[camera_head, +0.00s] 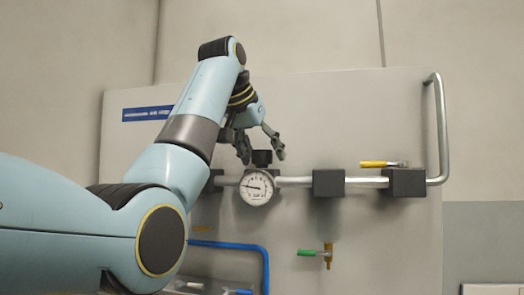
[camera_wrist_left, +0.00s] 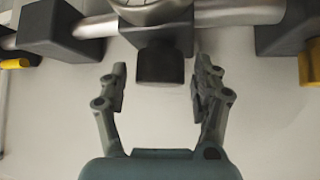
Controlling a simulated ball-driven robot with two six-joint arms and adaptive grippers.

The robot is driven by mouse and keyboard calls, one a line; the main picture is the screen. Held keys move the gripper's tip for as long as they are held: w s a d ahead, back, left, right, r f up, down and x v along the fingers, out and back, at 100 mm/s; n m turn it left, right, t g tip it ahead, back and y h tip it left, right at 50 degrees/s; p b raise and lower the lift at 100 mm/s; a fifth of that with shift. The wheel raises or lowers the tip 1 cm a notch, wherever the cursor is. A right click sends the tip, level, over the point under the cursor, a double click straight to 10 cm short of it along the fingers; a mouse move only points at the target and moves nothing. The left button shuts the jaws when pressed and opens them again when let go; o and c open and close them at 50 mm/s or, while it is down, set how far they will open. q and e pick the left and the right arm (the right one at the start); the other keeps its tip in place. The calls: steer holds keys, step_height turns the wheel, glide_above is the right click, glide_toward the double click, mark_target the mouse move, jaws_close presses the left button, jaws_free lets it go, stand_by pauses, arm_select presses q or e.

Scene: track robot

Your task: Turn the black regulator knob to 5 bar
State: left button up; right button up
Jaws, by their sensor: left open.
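The black regulator knob (camera_head: 262,157) sits just above the round white pressure gauge (camera_head: 257,187) on the pipe. The gauge has a dark needle, but its numbers are too small to read. My left gripper (camera_head: 262,157) is open at the knob in the head view. In the left wrist view the knob (camera_wrist_left: 160,66) lies between and just beyond the two fingertips of my left gripper (camera_wrist_left: 160,78), with gaps on both sides. The gauge's edge (camera_wrist_left: 150,10) shows at the top of that view. My right gripper is not in view.
A metal pipe (camera_head: 300,181) runs through black blocks (camera_head: 328,183) on a grey panel (camera_head: 340,120). A yellow-handled valve (camera_head: 378,164) is at right. A green-handled valve (camera_head: 308,253) and a blue hose (camera_head: 240,246) are below.

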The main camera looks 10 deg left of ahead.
arm_select(q)
steer(key=c, duration=1.2)
steer(key=shift+r+m+h+p, duration=0.15)
steer(key=shift+m+h+p, duration=0.45)
steer(key=shift+m+p, duration=0.4)
steer(key=m+g+h+p, duration=0.1)
steer(key=m+p, duration=0.1)
steer(key=shift+a+h+p, duration=0.1)
steer(key=shift+h+p, duration=0.25)
steer(key=shift+h, duration=0.05)
steer(key=m+g+h+p, duration=0.1)
steer(key=m+g+p, duration=0.1)
steer(key=m, duration=0.1)
steer(key=shift+h, duration=0.3)
steer(key=m+g+h+p, duration=0.1)
steer(key=m, duration=0.1)
steer(key=shift+m+g, duration=0.3)
steer(key=shift+m, duration=0.1)
steer(key=shift+m+g+h, duration=0.4)
steer(key=shift+m+g, duration=0.9)
steer(key=shift+m, duration=0.4)
steer(key=shift+f, duration=0.2)
steer(key=o, duration=1.2)
